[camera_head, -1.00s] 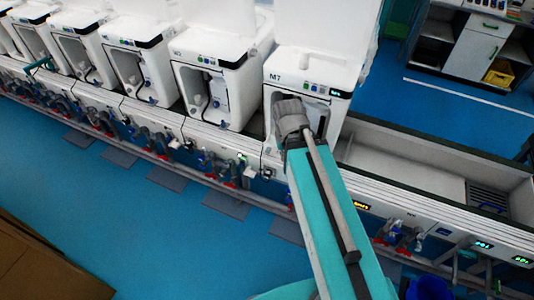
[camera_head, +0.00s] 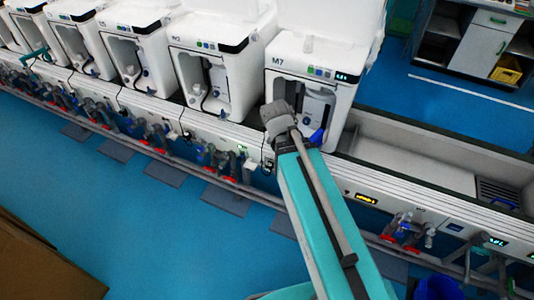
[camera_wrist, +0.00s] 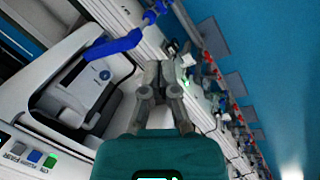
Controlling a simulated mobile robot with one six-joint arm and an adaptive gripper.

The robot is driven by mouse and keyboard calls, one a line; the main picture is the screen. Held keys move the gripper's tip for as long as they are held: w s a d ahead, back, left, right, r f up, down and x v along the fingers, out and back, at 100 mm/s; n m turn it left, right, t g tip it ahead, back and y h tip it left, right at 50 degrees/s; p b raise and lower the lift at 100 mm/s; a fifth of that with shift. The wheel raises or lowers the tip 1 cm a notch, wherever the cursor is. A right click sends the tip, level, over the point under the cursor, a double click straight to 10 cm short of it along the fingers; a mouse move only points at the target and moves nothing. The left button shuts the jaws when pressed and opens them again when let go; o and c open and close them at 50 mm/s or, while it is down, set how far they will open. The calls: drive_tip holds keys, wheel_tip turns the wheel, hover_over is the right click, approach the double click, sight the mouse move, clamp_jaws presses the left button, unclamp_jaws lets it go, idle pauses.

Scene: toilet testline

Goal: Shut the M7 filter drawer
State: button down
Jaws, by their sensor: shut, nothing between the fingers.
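The machine marked M7 (camera_head: 315,60) is white with a dark front recess. Inside the recess is a grey block with a round blue mark (camera_head: 308,112), also seen in the wrist view (camera_wrist: 95,80). A blue handle-like part (camera_head: 317,137) sits low at the recess; in the wrist view it is a long blue bar (camera_wrist: 115,45) at the block's edge. I cannot tell which part is the filter drawer or how far out it is. My gripper (camera_wrist: 162,68) is shut and empty, beside the machine's front and apart from the blue bar. My wrist hides the recess's lower left in the head view.
Similar white machines, one marked M2 (camera_head: 205,60), stand in a row to the left. A bench front with pipes and red-and-blue fittings (camera_head: 225,165) runs below them. Blue floor (camera_head: 120,220) is open in front.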

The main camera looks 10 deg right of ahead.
drive_tip(key=w+f+n+t+h+b, duration=0.25)
drive_tip(key=w+f+n+b, duration=0.25)
drive_tip(key=f+b, duration=0.55)
drive_tip(key=n+t+h+b, duration=0.5)
drive_tip(key=n+t+b, duration=0.6)
drive_tip(key=n+b, duration=1.55)
approach(268, 143)
drive_tip(key=s+a+m+b, duration=0.3)
drive_tip(key=s+m+b, duration=0.2)
drive_tip(key=m+b, duration=0.1)
drive_tip(key=shift+a+r, duration=0.2)
drive_tip(key=shift+a, duration=0.15)
drive_tip(key=shift+w+d+m, duration=0.1)
drive_tip(key=shift+m, duration=0.15)
drive_tip(key=x, duration=1.3)
drive_tip(key=shift+w+d+f, duration=0.15)
drive_tip(key=shift+w+d, duration=0.05)
drive_tip(key=shift+d, duration=0.1)
